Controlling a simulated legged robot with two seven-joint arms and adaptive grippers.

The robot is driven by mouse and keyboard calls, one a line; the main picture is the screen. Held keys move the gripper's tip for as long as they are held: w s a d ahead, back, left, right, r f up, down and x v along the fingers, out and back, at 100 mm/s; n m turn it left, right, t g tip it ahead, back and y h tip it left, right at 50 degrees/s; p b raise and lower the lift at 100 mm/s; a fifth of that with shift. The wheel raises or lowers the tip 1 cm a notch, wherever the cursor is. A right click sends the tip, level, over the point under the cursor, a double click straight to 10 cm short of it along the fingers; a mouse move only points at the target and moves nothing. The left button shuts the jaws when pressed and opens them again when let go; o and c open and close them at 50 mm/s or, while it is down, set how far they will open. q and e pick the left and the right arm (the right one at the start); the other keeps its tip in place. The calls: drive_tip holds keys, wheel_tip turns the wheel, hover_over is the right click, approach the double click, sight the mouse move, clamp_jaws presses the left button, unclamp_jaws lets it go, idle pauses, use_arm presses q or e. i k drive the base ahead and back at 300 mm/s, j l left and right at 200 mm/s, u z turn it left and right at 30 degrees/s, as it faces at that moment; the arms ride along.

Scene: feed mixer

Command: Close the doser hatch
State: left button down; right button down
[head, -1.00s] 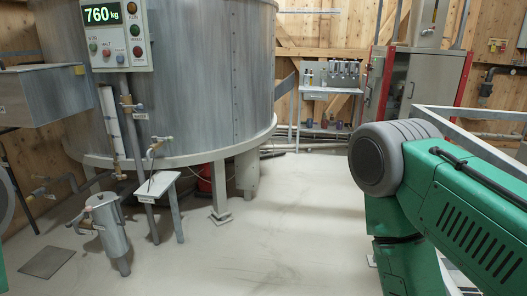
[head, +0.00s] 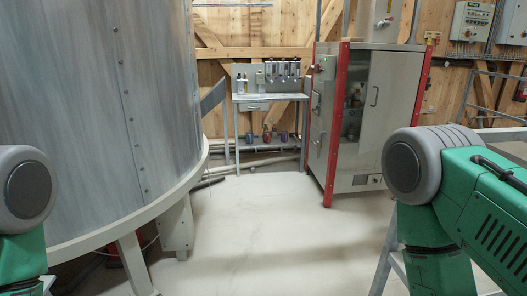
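I cannot pick out the doser hatch for certain in the head view. A steel cabinet (head: 378,115) with red corner posts stands at the back right; its front has a handle and a dark see-through part. A large grey tank (head: 95,110) fills the left side. Parts of my green arms show at the lower left and lower right edges. Neither gripper is in view.
A small workbench (head: 268,98) with bottles stands against the wooden wall at the back. Pipes lie along the floor beneath it. Control boxes (head: 472,22) hang at the upper right. The pale floor (head: 250,220) in the middle is clear.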

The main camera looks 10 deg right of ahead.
sight(394, 79)
drive_tip(key=i+z, duration=0.15)
drive_tip(key=i, duration=0.5)
drive_tip(key=i+j+z, duration=0.15)
drive_tip(key=i, duration=0.5)
drive_tip(key=i+j+z, duration=0.15)
drive_tip(key=i, duration=0.5)
